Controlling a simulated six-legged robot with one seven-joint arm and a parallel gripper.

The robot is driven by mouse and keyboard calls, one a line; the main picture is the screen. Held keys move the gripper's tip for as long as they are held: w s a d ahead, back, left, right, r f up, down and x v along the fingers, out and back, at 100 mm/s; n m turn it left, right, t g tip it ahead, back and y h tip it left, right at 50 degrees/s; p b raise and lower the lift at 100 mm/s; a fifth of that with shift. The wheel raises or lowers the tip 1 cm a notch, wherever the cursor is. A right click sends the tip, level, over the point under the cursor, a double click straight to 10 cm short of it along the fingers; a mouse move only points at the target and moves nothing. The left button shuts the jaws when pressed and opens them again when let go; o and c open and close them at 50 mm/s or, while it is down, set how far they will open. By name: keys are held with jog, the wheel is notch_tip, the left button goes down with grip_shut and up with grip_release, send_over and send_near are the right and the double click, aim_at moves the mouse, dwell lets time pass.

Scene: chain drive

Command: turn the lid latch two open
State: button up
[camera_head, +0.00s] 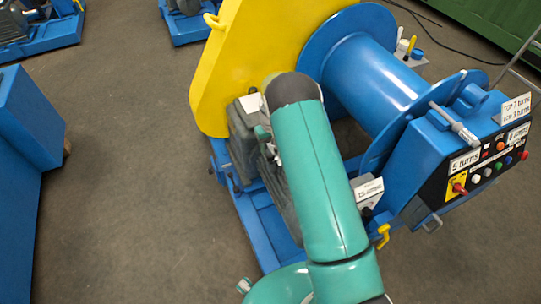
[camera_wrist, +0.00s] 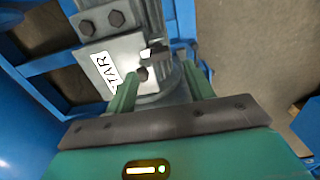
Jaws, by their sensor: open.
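My gripper (camera_wrist: 160,74) is open, its two green fingers pointing at a light grey plate (camera_wrist: 128,60) with a white label reading "TAR", partly covered. A small dark knob (camera_wrist: 143,74) and a small light tab sit between the fingers; I see no finger touching them. I cannot tell whether either is lid latch two. In the head view my green arm reaches towards grey machinery (camera_head: 247,135) beside the yellow guard (camera_head: 240,60), and the gripper is mostly hidden there. Yellow handles show on the guard's left edge (camera_head: 213,21) and by the blue frame (camera_head: 383,236).
A blue drum (camera_head: 372,80) stands right of the guard. A control box (camera_head: 480,165) with coloured buttons and turn-count labels is at the right. A blue frame (camera_head: 258,228) surrounds the machinery. A blue block (camera_head: 25,120) stands at the left; the floor between is clear.

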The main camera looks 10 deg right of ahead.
aim_at(270, 156)
notch_tip(270, 156, down, 7)
jog(key=shift+r, duration=0.2)
jog(key=c, duration=1)
